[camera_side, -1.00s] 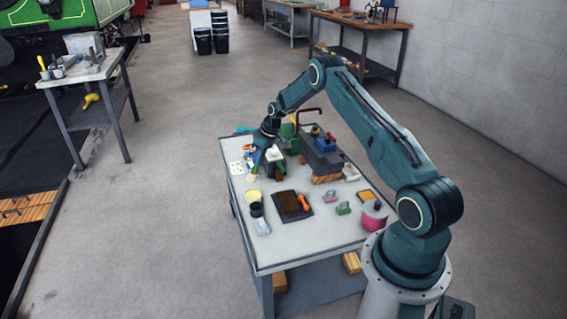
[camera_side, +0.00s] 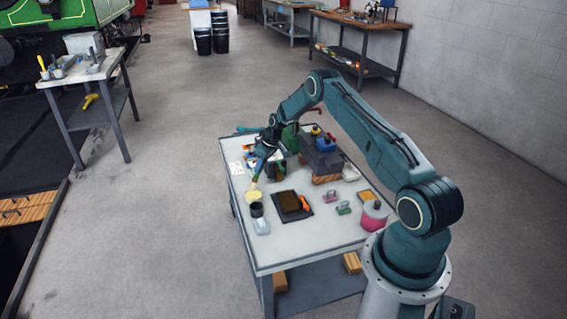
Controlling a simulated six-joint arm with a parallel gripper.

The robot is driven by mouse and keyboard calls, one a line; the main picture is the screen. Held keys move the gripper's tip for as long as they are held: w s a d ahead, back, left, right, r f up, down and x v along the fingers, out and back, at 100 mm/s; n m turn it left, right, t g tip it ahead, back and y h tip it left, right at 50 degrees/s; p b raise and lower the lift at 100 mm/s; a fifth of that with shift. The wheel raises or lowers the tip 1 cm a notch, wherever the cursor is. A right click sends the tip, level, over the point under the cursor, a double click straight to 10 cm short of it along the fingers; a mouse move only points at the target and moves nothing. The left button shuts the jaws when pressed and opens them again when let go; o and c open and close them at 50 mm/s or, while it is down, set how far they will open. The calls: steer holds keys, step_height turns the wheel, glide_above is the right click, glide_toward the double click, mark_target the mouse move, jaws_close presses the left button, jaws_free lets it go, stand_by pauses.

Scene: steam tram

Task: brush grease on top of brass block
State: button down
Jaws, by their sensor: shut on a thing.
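My gripper (camera_side: 265,150) is over the far left part of the workbench (camera_side: 290,248), shut on a brush (camera_side: 257,172) with a greenish handle. The brush points down, and its pale bristle end is at or just above a round pot with a yellow top (camera_side: 252,197); I cannot tell whether they touch. A small dark pot (camera_side: 257,210) stands just in front. I cannot pick out the brass block with certainty; small items behind my gripper are partly hidden.
A dark grey block on wooden supports (camera_side: 325,179) stands right of my gripper, with a blue item (camera_side: 326,143) on it. A dark tray (camera_side: 291,214), an orange-handled tool (camera_side: 305,203) and a pink-red container (camera_side: 375,218) are nearer.

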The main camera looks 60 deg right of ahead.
steer(key=shift+f, duration=1.65)
stand_by(1.5)
steer(key=shift+r, duration=3.55)
